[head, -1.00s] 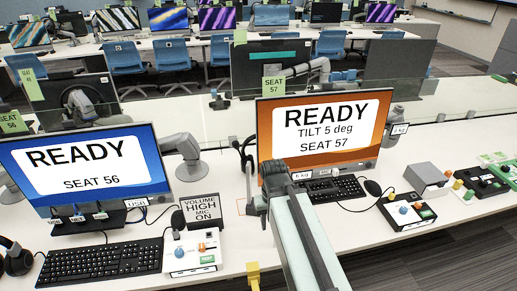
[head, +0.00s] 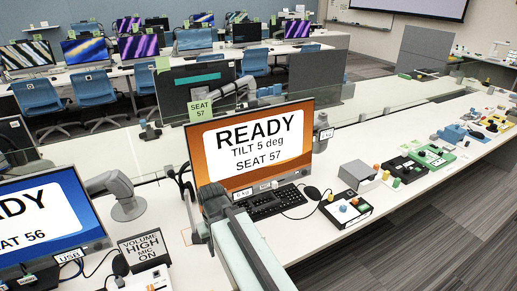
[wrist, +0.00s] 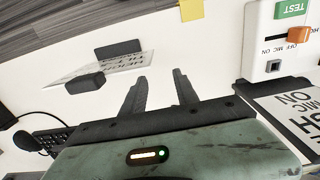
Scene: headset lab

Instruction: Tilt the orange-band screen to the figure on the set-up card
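The orange screen (head: 250,150) stands upright on the desk in the head view, reading "READY TILT 5 deg SEAT 57". My gripper (wrist: 160,90) shows two dark fingers spread apart with nothing between them. In the head view, the end of my arm (head: 212,200) is in front of the screen's lower left corner; I cannot tell whether they touch. A white printed card (wrist: 105,66) with dark blocks beside it shows in the wrist view, its text mostly unreadable. A "VOLUME HIGH MIC ON" card (head: 145,250) stands left of my arm.
A blue "SEAT 56" screen (head: 45,218) is at left. A keyboard (head: 270,203), a button box (head: 346,209) and a grey box (head: 357,175) are on the desk to the right. A clear divider (head: 370,110) runs behind the screen. The aisle floor at right is clear.

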